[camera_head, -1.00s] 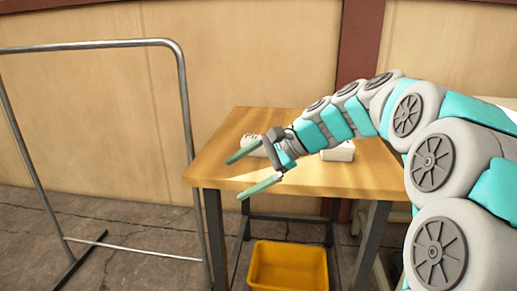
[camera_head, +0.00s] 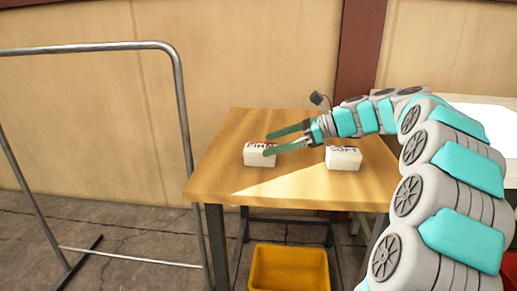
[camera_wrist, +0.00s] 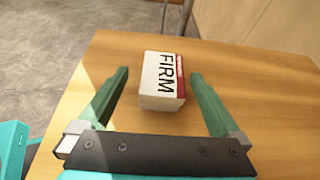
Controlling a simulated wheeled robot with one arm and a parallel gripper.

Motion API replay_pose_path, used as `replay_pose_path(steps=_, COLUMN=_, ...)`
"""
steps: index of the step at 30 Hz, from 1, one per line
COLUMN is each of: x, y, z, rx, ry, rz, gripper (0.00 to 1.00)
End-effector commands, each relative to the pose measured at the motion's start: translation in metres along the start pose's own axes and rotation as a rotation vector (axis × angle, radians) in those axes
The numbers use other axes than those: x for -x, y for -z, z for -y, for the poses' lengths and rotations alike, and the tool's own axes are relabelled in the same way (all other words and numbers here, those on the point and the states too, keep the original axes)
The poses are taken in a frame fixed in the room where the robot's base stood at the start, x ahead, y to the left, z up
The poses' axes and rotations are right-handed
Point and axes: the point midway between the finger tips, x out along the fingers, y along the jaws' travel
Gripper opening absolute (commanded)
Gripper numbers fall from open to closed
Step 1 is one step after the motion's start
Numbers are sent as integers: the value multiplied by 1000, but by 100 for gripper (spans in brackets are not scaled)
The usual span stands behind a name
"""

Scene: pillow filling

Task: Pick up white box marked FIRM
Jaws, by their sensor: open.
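The white box marked FIRM (camera_head: 259,156) sits on the left part of the wooden table. In the wrist view the FIRM box (camera_wrist: 160,82) shows its lettering and a dark red side, and lies ahead between the lines of the two fingers. My gripper (camera_head: 277,143) is open and empty, its green fingers pointing left and partly covering the top of the box in the head view. In the wrist view my gripper (camera_wrist: 158,80) has one finger on each side of the box, with gaps between. I cannot tell the exact height of the fingers over the table.
A second white box marked SOFT (camera_head: 343,158) stands to the right on the same table (camera_head: 305,185). A yellow bin (camera_head: 289,268) is on the floor below. A metal rack (camera_head: 187,130) stands left of the table. A white surface (camera_head: 480,118) lies at right.

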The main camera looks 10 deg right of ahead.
Motion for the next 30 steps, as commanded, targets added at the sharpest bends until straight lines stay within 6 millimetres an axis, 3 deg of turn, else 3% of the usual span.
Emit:
replay_pose_path(steps=14, x=-34, y=3, z=0, rx=-31, ry=-9, rz=1, gripper=100)
replay_pose_path(steps=22, x=-71, y=3, z=2, rx=-30, ry=-11, rz=1, gripper=100)
replay_pose_path(steps=30, x=-76, y=4, z=3, rx=-29, ry=-8, rz=1, gripper=100)
